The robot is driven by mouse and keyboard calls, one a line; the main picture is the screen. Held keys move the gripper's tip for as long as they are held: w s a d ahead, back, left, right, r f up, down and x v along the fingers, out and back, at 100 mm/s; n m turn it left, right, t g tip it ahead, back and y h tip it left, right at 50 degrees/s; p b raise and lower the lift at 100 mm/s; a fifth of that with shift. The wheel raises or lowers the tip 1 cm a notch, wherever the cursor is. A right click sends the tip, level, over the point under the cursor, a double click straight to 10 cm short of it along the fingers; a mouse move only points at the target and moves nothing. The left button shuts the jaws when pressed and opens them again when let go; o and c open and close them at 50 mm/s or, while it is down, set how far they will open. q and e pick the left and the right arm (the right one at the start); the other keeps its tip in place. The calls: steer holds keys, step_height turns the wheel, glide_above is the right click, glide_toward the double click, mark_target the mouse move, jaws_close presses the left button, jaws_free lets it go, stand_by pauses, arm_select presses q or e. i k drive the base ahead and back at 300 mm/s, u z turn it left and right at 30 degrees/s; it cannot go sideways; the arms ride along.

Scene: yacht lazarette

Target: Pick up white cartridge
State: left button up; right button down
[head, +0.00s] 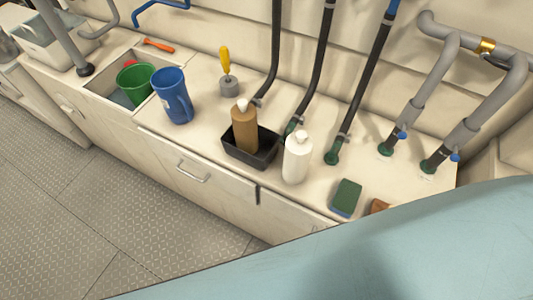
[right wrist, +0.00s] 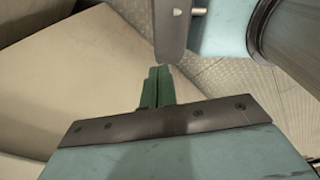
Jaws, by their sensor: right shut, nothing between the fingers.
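The white cartridge (head: 297,157) stands upright on the cream counter, with a small white tip on top. It is just right of a black tray (head: 262,160) and in front of the dark hoses. My right gripper (right wrist: 160,72) shows in the right wrist view, its green fingers together and empty. The cartridge is not in that view, so its distance from the gripper cannot be told. My left gripper is not in view.
A brown cartridge (head: 244,130) stands in the black tray. A blue pitcher (head: 172,96), a green cup (head: 134,84) in a sink, and a yellow-handled tool (head: 226,68) are left. A green sponge (head: 346,197) lies right. Hoses and pipes (head: 445,130) rise behind.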

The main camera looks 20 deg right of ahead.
mark_target(299, 145)
steer(key=u, duration=0.05)
steer(key=k, duration=0.9)
steer(key=z, duration=1.4)
steer(key=i, duration=0.5)
steer(key=z, duration=0.05)
